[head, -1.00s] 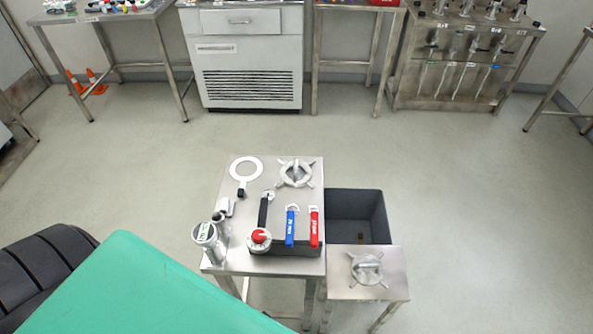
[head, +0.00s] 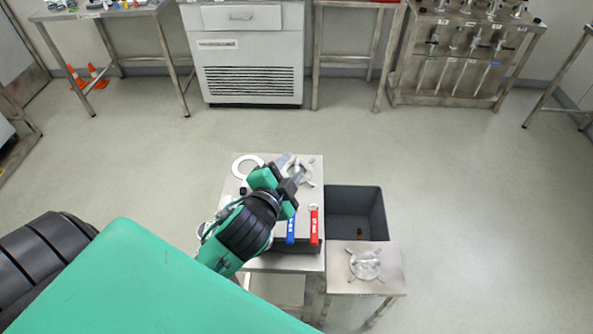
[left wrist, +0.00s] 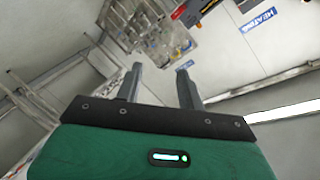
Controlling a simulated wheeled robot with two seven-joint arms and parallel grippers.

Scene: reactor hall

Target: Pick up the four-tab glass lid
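A round metallic-looking lid with tabs and a raised middle grip (head: 309,174) lies at the back right of the metal table, partly hidden by my left gripper. A similar round lid with four tabs (head: 366,264) lies on the lower stand at the right, fully visible. I cannot tell which one is glass. My left gripper (head: 293,169) is open, with its fingers over or beside the lid on the table; I see no grip on it. In the left wrist view the two fingers (left wrist: 160,85) are apart with nothing between them.
On the metal table (head: 312,262) are a white ring tool (head: 246,164), a blue-handled tool (head: 290,228) and a red-handled tool (head: 314,226). A grey open bin (head: 372,208) stands right of the table.

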